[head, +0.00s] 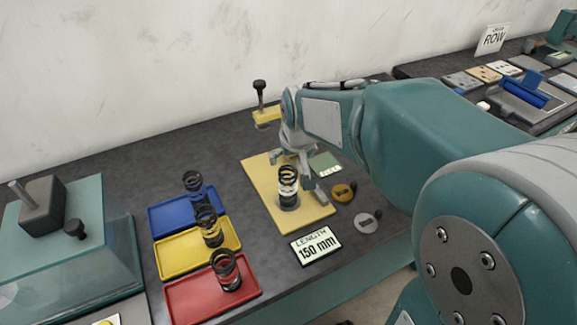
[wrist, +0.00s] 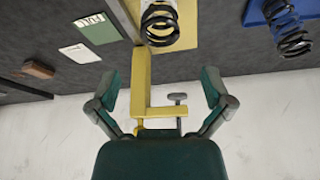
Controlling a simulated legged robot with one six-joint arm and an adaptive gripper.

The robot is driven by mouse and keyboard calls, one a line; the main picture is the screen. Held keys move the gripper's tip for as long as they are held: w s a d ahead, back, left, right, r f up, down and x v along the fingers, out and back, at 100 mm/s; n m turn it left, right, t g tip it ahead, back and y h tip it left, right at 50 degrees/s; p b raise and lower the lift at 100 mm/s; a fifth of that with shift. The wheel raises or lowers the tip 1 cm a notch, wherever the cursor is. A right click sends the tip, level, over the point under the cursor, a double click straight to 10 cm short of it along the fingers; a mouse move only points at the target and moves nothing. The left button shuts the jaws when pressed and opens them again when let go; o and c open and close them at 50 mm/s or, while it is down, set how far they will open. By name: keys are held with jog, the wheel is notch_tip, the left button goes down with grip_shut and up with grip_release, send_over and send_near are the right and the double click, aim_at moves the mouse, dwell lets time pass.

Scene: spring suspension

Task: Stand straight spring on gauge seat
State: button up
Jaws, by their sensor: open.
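The yellow gauge (head: 258,180) lies flat on the dark bench with its post behind my gripper. A black coil spring (head: 288,181) stands upright, as far as I can tell, on the gauge's round grey seat (head: 289,204). My gripper (head: 297,176) is open close behind this spring. In the wrist view the spring (wrist: 159,25) is beyond my open, empty fingertips (wrist: 160,76), not held, and the yellow gauge post (wrist: 140,82) shows between the fingers. Its lower end is cut off or hidden there.
Blue (head: 160,217), yellow (head: 171,262) and red (head: 190,301) trays each hold a black spring at left. A "LENGTH 150 mm" card (head: 315,246) lies in front of the gauge. A teal fixture (head: 75,250) stands far left.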

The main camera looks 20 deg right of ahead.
jog(key=s+r, duration=0.2)
jog(key=s, duration=0.8)
jog(key=s+r+t, duration=0.1)
jog(key=s+r, duration=0.1)
jog(key=s, duration=0.8)
jog(key=shift+r, duration=0.2)
